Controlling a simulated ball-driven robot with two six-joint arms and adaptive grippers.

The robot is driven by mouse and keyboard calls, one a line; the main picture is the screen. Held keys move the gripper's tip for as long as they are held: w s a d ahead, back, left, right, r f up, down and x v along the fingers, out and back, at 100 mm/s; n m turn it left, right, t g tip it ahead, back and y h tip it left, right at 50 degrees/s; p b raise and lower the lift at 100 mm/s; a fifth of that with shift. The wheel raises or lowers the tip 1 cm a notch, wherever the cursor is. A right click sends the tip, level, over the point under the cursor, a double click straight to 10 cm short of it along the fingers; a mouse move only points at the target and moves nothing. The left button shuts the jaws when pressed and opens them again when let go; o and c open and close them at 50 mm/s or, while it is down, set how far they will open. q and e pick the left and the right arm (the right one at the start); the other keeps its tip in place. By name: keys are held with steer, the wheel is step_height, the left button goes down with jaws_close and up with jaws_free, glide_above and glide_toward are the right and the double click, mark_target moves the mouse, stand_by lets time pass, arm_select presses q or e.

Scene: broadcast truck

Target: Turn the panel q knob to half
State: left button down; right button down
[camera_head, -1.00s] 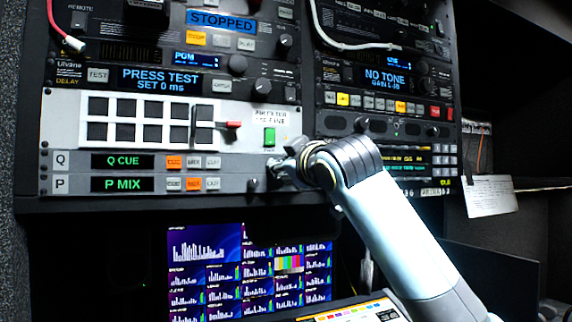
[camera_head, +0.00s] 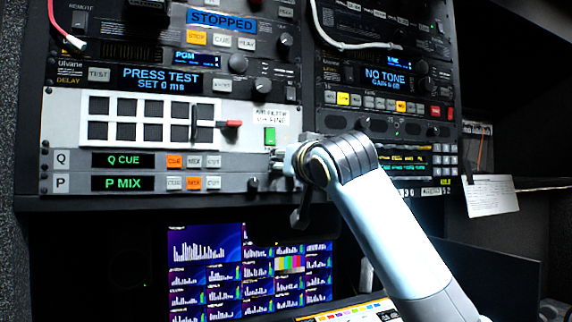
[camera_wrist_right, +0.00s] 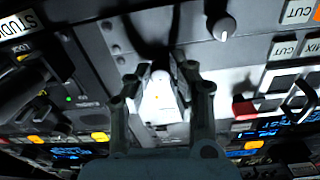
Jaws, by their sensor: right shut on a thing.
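The Q panel (camera_head: 225,161) is a grey strip with a Q label and a green "Q CUE" display; its CUE button is lit orange. My right gripper (camera_head: 277,161) is at the right end of this strip and covers its knob in the head view. My left gripper is not in view.
The P panel with "P MIX" (camera_head: 122,184) lies just below; its knob (camera_head: 253,184) is close to my gripper and also shows in the right wrist view (camera_wrist_right: 223,28). Above are a red-tipped lever (camera_head: 232,124) and a green button (camera_head: 270,136). Monitors (camera_head: 250,265) stand below.

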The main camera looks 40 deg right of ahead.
steer(key=shift+f+m, duration=0.25)
steer(key=shift+m, duration=0.15)
steer(key=c, duration=1.4)
jaws_free()
steer(key=shift+o, duration=1.1)
steer(key=shift+r, duration=0.15)
steer(key=v, duration=0.7)
steer(key=shift+s, duration=0.2)
steer(key=shift+a, duration=0.1)
